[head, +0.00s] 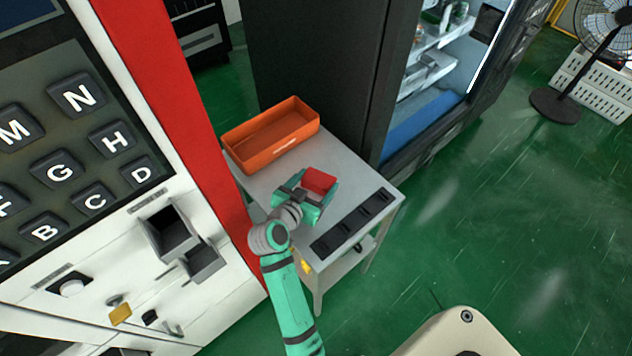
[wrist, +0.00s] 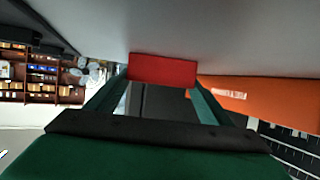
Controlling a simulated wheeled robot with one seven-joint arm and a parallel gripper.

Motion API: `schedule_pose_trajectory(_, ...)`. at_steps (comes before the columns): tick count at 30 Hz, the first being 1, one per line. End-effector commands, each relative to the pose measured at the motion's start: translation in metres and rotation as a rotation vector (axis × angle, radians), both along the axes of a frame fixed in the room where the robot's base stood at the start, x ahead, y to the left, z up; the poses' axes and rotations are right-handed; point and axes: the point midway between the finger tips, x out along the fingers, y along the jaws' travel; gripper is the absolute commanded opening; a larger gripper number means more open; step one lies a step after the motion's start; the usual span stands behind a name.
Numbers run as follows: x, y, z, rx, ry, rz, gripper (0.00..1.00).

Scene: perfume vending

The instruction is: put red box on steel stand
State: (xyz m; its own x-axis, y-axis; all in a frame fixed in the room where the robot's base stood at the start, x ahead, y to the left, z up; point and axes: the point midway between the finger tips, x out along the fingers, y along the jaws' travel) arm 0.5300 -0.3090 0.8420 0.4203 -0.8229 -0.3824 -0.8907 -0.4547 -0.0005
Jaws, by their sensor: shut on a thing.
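The red box (head: 319,181) is held in my gripper (head: 313,188), over the middle of the grey stand (head: 350,181). In the wrist view the red box (wrist: 162,69) sits between the ends of the two green fingers, and my gripper (wrist: 160,80) is shut on it. The grey surface of the stand (wrist: 225,35) fills the upper part of that view. I cannot tell whether the box touches the top or is a little above it. The fingers hide the lower part of the box in the head view.
An orange bin (head: 270,136) stands on the back left of the stand. A black strip (head: 353,222) with several slots lies along its front. A red and white machine with letter keys (head: 80,97) is at left, and a dark vending cabinet (head: 320,75) behind.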

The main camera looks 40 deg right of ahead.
Motion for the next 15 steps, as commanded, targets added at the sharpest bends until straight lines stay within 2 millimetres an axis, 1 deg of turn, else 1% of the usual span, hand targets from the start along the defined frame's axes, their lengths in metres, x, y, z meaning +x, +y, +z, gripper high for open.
schedule_pose_trajectory(1, 0.0, 0.0001, -0.0013, 0.0, 0.001, 0.0, 0.76)
schedule_pose_trajectory(2, 0.0, 0.0, -0.001, 0.0, 0.0, 0.0, 0.83)
schedule_pose_trajectory(3, 0.0, 0.0, -0.0009, 0.0, 0.0, 0.0, 0.93)
schedule_pose_trajectory(11, -0.0001, 0.0, -0.0005, 0.0, 0.0, 0.0, 0.93)
schedule_pose_trajectory(15, -0.0009, 0.002, 0.0035, 0.0, 0.0, 0.001, 0.93)
